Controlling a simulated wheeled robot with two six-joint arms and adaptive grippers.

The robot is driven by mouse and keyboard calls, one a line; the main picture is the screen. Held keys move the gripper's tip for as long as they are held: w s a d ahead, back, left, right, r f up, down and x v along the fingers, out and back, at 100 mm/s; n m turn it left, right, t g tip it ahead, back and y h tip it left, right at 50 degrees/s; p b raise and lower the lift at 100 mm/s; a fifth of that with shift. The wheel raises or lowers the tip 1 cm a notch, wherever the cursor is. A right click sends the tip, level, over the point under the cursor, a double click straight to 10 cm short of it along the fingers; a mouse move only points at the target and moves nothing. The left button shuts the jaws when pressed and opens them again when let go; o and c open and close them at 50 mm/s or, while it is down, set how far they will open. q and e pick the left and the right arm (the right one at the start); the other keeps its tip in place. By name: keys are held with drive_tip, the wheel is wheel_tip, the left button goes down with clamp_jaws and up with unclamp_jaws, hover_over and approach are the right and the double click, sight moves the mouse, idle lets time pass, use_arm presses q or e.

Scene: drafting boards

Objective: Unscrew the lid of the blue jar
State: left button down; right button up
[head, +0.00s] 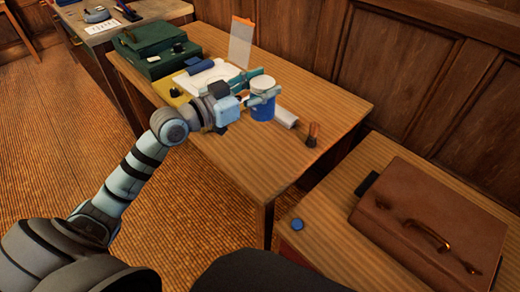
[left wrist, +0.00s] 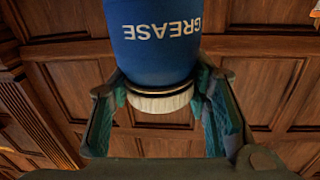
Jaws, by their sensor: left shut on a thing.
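The blue jar (head: 263,111) has a white lid (head: 262,84) and appears upright on the wooden desk (head: 230,150). In the left wrist view the jar body (left wrist: 152,40) is upside down, with white GREASE lettering, and the lid (left wrist: 160,101) shows below it with a dark ring between them. My left gripper (head: 267,85) reaches in from the left and is shut on the lid, one finger on each side. Its fingers (left wrist: 162,90) also flank the lid in the left wrist view. My right gripper is not in view.
A white bar (head: 286,118) and a small brown object (head: 312,135) lie right of the jar. A green case (head: 152,48), papers and a clear upright panel (head: 241,42) are behind. A brown briefcase (head: 430,222) and blue disc (head: 297,224) occupy the near right table. The desk's front is clear.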

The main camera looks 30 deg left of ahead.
use_arm(q)
wheel_tip(320, 180, down, 16)
drive_tip(key=b, duration=0.7)
drive_tip(key=shift+f, duration=0.25)
drive_tip(key=shift+r, duration=0.15)
drive_tip(key=c, duration=0.9)
unclamp_jaws()
drive_tip(key=shift+o, duration=0.2)
drive_tip(key=shift+s, duration=0.1)
